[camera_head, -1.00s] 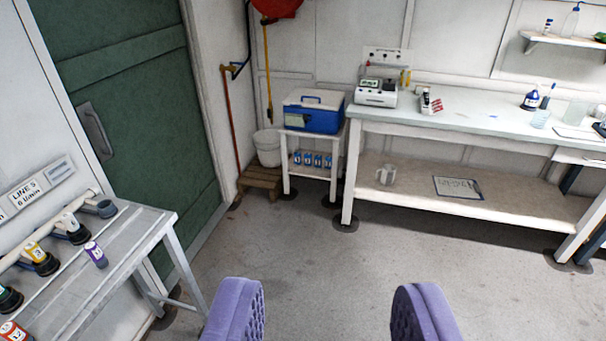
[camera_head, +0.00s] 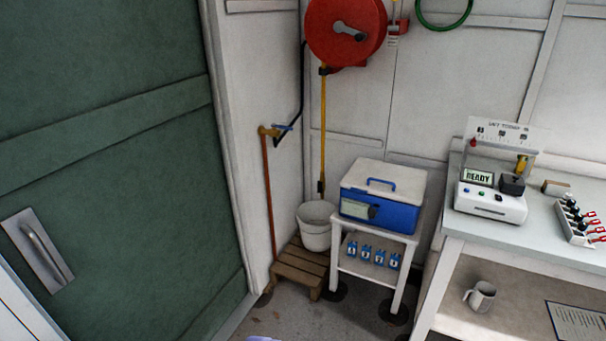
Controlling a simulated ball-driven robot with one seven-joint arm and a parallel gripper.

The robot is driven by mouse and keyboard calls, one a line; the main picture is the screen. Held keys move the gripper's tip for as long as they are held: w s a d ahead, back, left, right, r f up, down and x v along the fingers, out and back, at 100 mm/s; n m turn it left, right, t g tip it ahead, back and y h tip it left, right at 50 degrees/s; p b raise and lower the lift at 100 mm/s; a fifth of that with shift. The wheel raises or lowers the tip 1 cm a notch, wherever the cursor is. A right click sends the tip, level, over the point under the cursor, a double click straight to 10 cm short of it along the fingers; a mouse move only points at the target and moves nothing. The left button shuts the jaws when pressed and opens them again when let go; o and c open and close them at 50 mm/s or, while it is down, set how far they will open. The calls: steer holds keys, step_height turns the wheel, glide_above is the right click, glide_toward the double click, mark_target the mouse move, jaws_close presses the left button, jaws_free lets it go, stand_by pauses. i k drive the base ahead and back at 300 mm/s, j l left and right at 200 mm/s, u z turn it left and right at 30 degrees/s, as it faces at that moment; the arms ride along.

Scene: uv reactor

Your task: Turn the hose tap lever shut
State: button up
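The hose tap (camera_head: 266,132) is a small brass fitting on the wall beside the green door, at the top of a copper-orange upright pipe (camera_head: 268,195). A dark hose (camera_head: 302,85) runs from the tap up toward the red hose reel (camera_head: 346,30). Of my gripper (camera_head: 265,338), only a purple sliver shows at the bottom edge, well short of the tap. Its opening is hidden.
Below the tap stand a wooden step (camera_head: 300,266) and a white bucket (camera_head: 316,226). A blue cooler (camera_head: 380,200) sits on a small white stand to the right. A workbench (camera_head: 490,240) is farther right. The green door (camera_head: 110,150) fills the left.

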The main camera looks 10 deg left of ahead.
mark_target(278, 126)
steer(key=i+l+u, duration=0.1)
steer(key=i+u, duration=0.2)
steer(key=i, duration=0.9)
steer(key=i+z, duration=0.15)
steer(key=i, duration=1.1)
steer(key=i+z, duration=0.2)
steer(key=i, duration=1.1)
